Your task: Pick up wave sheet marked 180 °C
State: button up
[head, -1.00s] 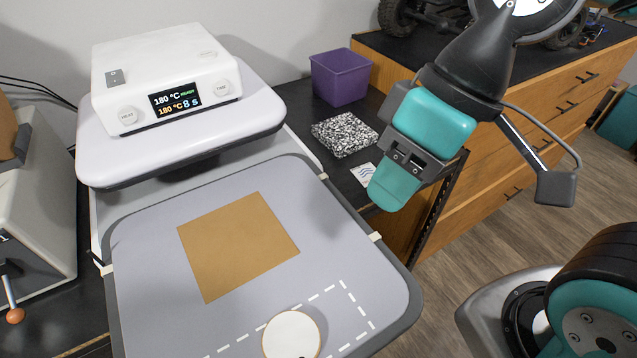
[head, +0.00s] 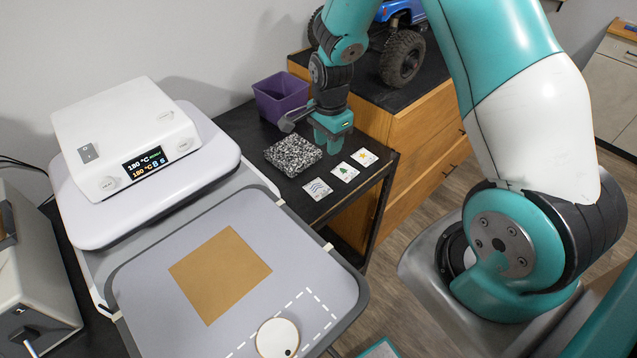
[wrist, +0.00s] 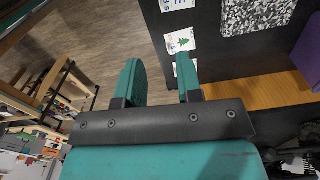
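The wave sheet (head: 317,188), a small white card with blue wavy lines, lies flat on the black table just right of the press in the head view. A white card edge at the top of the wrist view (wrist: 177,4) seems to be the same sheet, mostly cut off. My gripper (head: 328,143) is above the table's back part, beyond the wave sheet and apart from it. In the wrist view my gripper (wrist: 160,78) has its two teal fingers apart with nothing between them.
A tree card (head: 345,172) and a star card (head: 364,157) lie in a row beside the wave sheet. A speckled block (head: 293,155) and purple bin (head: 280,97) stand close by. The heat press (head: 125,140) displays 180 °C. A tan sheet (head: 220,275) lies on its lower plate.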

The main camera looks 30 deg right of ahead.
jog(key=b, duration=0.9)
send_over(325, 192)
jog(key=f, duration=1.2)
jog(key=shift+d+f, duration=0.1)
jog(key=shift+d, duration=0.2)
jog(key=f+b, duration=0.2)
jog(key=f, duration=0.1)
jog(key=f+b, duration=0.1)
jog(key=f, duration=0.1)
jog(key=shift+a+f+b, duration=0.15)
jog(key=shift+a+b, duration=0.15)
jog(key=shift+b, duration=0.1)
grip_shut()
